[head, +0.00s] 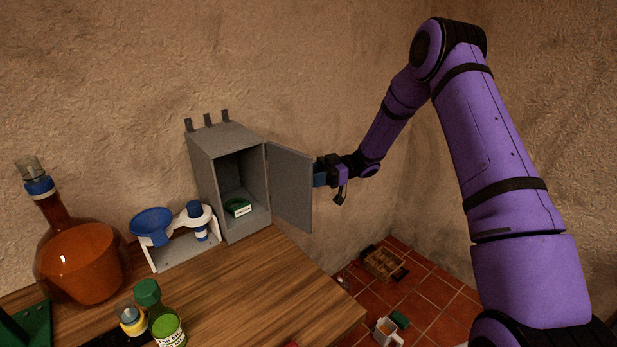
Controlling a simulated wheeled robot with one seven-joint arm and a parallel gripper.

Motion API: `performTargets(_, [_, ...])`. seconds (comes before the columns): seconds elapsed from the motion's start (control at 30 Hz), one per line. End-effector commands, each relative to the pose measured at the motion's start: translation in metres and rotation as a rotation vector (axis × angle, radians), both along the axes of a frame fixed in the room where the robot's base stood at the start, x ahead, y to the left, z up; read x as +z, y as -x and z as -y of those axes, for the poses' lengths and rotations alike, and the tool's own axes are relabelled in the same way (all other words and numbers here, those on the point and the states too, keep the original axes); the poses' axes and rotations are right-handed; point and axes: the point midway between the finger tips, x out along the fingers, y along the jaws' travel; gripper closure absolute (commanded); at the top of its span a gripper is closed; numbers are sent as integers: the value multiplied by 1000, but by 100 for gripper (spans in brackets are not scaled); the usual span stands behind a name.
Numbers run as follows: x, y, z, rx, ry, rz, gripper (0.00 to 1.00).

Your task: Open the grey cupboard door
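The grey cupboard (207,180) stands at the back of the wooden worktop against the wall. Its door (290,187) is hinged on the right and stands wide open, swung out to the right. Inside, a dark green item with a white label (238,207) sits on the cupboard floor. My gripper (318,177) is at the right edge of the door, on its far side. The door hides the fingertips, so I cannot tell whether they touch it or are open or shut.
A stand with a blue funnel (152,222) is left of the cupboard. A large amber flask (82,262) and a green-capped jar (163,318) stand on the worktop (260,285). The front right of the worktop is clear. A crate (384,263) and a white jug (387,331) are on the tiled floor.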

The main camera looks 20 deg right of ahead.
Motion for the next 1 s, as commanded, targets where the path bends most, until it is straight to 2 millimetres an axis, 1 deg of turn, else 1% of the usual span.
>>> performTargets(0.3, [0, -9, 57, -3, 1, 1, 59])
performTargets(0.5, [0, -13, 85, -2, 0, 1, 59])
performTargets(0.7, [0, -15, 97, 0, 0, 0, 59])
performTargets(1.0, [0, -15, 98, 0, 0, 0, 59])
